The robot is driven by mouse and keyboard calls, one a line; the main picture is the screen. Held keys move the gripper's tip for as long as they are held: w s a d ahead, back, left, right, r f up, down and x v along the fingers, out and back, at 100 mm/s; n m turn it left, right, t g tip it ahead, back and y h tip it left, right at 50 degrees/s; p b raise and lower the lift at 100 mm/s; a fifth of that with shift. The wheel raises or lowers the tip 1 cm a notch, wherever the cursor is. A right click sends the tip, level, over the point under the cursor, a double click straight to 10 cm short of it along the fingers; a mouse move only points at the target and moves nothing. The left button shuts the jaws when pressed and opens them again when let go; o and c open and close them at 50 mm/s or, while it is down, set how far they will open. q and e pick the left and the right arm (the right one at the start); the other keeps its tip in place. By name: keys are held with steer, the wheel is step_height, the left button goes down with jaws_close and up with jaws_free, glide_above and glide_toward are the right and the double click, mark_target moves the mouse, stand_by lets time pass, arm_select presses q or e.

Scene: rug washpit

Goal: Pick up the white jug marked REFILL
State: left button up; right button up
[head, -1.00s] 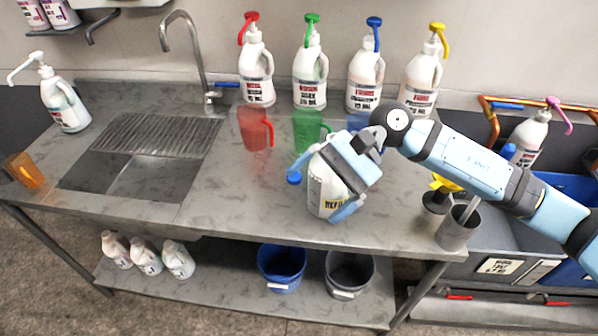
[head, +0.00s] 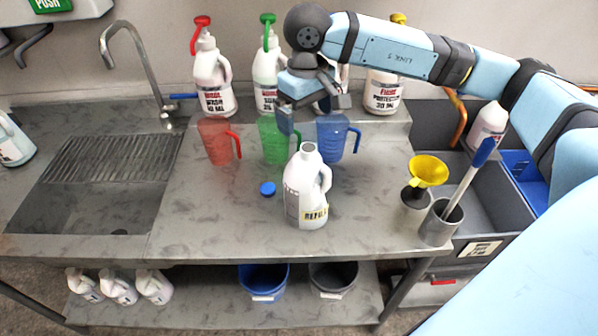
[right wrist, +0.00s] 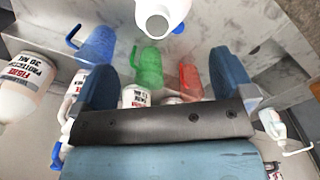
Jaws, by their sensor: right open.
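The white jug marked REFILL (head: 307,190) stands upright and uncapped on the steel counter, its handle on the right side. A blue cap (head: 267,188) lies on the counter to its left. My right gripper (head: 312,110) is open and empty, above and behind the jug, near the measuring jugs. In the right wrist view the jug's neck and shoulder (right wrist: 160,14) show at the top, beyond and between the open fingers (right wrist: 160,85). My left gripper is not in view.
Red (head: 215,140), green (head: 274,140) and blue (head: 333,138) measuring jugs stand behind the REFILL jug. White pump bottles (head: 212,85) line the back shelf. A yellow funnel (head: 428,170) and a grey cup (head: 440,222) stand right.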

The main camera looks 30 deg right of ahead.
mark_target(307, 155)
steer(key=f, duration=0.3)
steer(key=shift+s+f+p, duration=0.2)
steer(key=shift+s+p, duration=0.1)
steer(key=shift+w+f, duration=0.2)
steer(key=shift+f, duration=0.4)
steer(key=shift+w+f, duration=0.15)
steer(key=shift+f, duration=0.6)
steer(key=shift+s+f+p, duration=0.15)
steer(key=shift+f+p, duration=0.15)
steer(key=shift+p, duration=0.2)
step_height(307, 155, down, 4)
steer(key=shift+s+r+p, duration=0.1)
steer(key=shift+r+p, duration=0.1)
steer(key=shift+p, duration=0.55)
steer(key=shift+d+f, duration=0.1)
steer(key=shift+f, duration=0.4)
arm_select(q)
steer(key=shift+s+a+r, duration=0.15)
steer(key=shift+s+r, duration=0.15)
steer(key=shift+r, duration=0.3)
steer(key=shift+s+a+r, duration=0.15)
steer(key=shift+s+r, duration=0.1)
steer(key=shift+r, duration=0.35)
arm_select(e)
steer(key=shift+c, duration=0.2)
steer(key=c, duration=0.4)
steer(key=shift+r, duration=0.1)
steer(key=c, duration=1.3)
